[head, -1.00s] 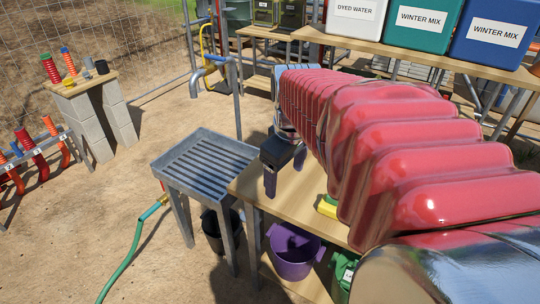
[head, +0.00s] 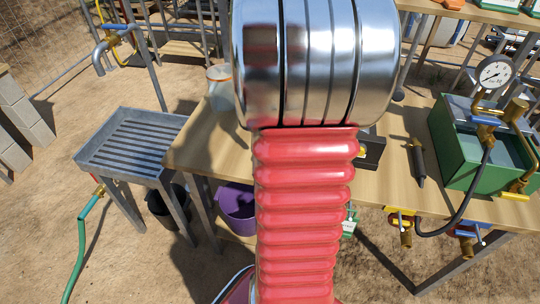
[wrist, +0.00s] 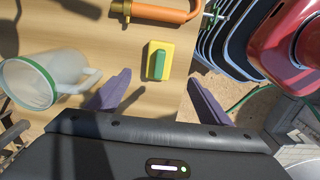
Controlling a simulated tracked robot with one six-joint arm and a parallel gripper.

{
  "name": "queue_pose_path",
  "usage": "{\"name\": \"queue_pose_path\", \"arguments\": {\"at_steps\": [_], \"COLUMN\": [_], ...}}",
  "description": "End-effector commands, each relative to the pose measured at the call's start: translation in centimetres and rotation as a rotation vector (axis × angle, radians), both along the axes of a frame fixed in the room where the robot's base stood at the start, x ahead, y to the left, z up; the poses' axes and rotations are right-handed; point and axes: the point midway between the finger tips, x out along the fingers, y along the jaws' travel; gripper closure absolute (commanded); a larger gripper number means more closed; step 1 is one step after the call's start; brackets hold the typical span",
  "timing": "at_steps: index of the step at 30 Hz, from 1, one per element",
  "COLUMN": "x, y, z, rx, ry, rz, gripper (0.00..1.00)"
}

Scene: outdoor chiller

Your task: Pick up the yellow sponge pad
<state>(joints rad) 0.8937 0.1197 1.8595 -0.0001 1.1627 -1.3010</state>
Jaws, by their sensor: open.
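The yellow sponge pad (wrist: 152,69) lies on the wooden tabletop in the wrist view, with a green block-like part (wrist: 160,64) on its face. My gripper (wrist: 158,79) is open, with its two purple-grey fingers spread wide to either side of and below the pad in the picture. Nothing is between the fingertips, and neither finger appears to touch the pad. In the head view my red and chrome arm covers the middle of the table. I cannot make out the pad or the fingers there.
An orange-handled tool (wrist: 165,12) lies beyond the pad. The table edge is close on the pad's right. A green tank (head: 450,150) with a gauge (head: 494,73) stands right; a slatted grey stand (head: 132,140) stands left.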

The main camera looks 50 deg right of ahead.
Motion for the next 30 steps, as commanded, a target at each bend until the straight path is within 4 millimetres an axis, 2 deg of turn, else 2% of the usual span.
{"name": "queue_pose_path", "arguments": {"at_steps": [5, 19, 24, 30], "x": [0.0, 0.0, 0.0, 0.1], "y": [0.1, 0.1, 0.1, 0.0], "z": [-1.0, -7.7, -8.6, -8.6], "rx": [0.002, 0.002, 0.0, 0.0], "ry": [0.002, 0.002, 0.0, 0.0], "rz": [0.0, -0.001, -0.001, -0.001], "gripper": [0.27, 0.27, 0.27, 0.27]}}
